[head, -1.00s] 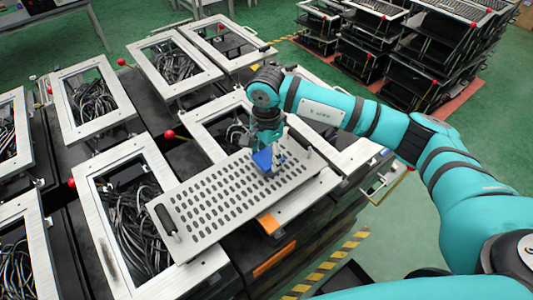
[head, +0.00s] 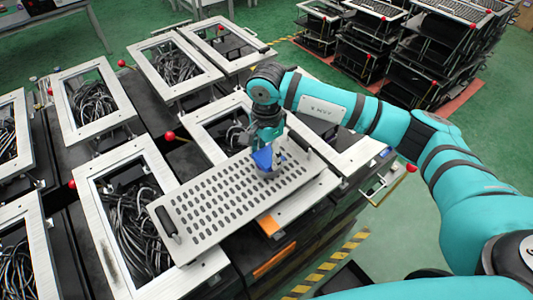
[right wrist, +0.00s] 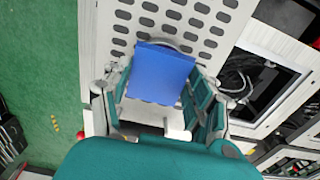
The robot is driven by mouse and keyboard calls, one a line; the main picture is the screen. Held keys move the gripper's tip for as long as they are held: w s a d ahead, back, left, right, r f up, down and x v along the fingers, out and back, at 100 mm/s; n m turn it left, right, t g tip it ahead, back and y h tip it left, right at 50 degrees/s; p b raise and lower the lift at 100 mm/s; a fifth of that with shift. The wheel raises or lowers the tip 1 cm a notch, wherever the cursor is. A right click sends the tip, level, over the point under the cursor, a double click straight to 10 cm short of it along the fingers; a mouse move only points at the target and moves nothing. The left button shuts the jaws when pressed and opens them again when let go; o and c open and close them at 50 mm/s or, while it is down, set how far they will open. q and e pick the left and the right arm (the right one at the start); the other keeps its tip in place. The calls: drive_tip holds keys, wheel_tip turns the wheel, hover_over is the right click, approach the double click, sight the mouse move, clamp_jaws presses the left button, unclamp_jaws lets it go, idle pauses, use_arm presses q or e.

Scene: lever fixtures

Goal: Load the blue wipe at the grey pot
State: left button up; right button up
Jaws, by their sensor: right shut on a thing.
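The blue wipe (head: 263,158) is a flat blue piece over the right part of a grey perforated plate. My right gripper (head: 268,147) points down there and is shut on it. In the right wrist view the blue wipe (right wrist: 160,73) sits tilted between the two fingers of the right gripper (right wrist: 157,88). A small grey round thing, which looks like the grey pot (head: 267,174), stands just under the wipe on the plate. Its curved rim (right wrist: 188,47) shows behind the wipe; the wipe hides most of it. I cannot tell whether they touch. My left gripper is out of view.
The perforated plate (head: 215,205) rests across silver frames and has black handles at its ends. Open frames with black cables (head: 130,210) lie left and behind. Red knobs (head: 169,135) stick up between them. Stacked racks (head: 430,65) stand at the back right on green floor.

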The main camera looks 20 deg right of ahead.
sight(267, 156)
drive_tip(key=shift+r+p, duration=0.85)
drive_tip(key=shift+r, duration=1.9)
